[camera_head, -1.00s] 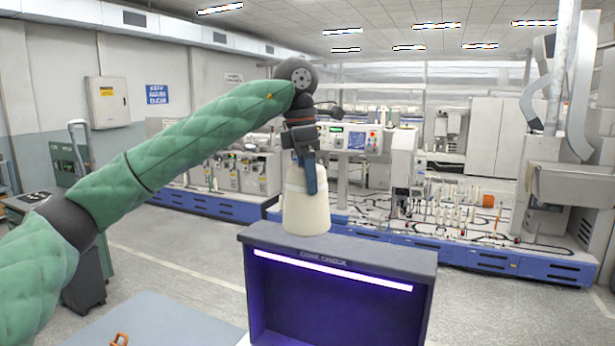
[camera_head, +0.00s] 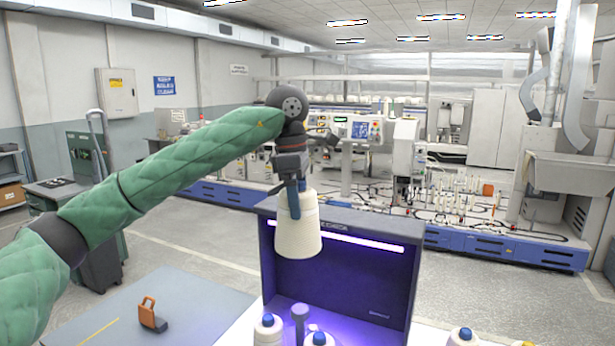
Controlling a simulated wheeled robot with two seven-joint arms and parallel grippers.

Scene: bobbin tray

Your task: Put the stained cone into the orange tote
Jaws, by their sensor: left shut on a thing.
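My left gripper (camera_head: 290,203) is shut on the top of a cream yarn cone (camera_head: 298,236). The cone hangs upright, wide end down, in front of the left part of the dark check box (camera_head: 352,285). I cannot make out a stain on the side that shows. My right gripper is not in view. No orange tote shows in this view.
Cones with blue tops stand low in the picture: one (camera_head: 268,330) and another (camera_head: 319,339) at the box's lit opening, and one (camera_head: 463,338) to the right. A small orange-and-dark object (camera_head: 151,315) lies on the grey surface (camera_head: 190,305) at left.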

